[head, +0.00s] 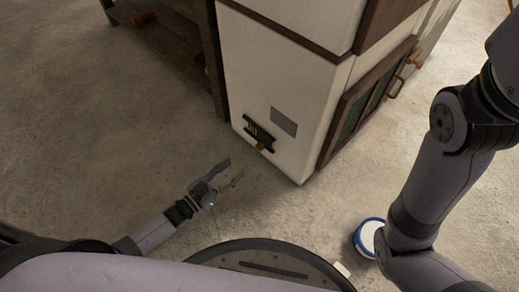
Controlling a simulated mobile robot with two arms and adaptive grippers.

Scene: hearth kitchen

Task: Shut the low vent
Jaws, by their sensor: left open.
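The low vent (259,130) is a small dark fitting near the bottom of the white stove-like block's front face. It has pale slots and a small brass-coloured tab (262,146) at its lower edge. Whether the vent is open or shut is too small to tell. My left gripper (232,171) is open and empty, low over the floor, in front of the vent and apart from it, its fingers pointing toward the block. My right arm shows at the right, but its gripper is out of the picture.
The white block (275,75) has a grey plate (284,121) beside the vent and a dark-framed door (365,95) on its right side. A dark wooden shelf (170,40) stands behind left. A blue-and-white round object (368,236) lies on the floor at right. The floor at left is clear.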

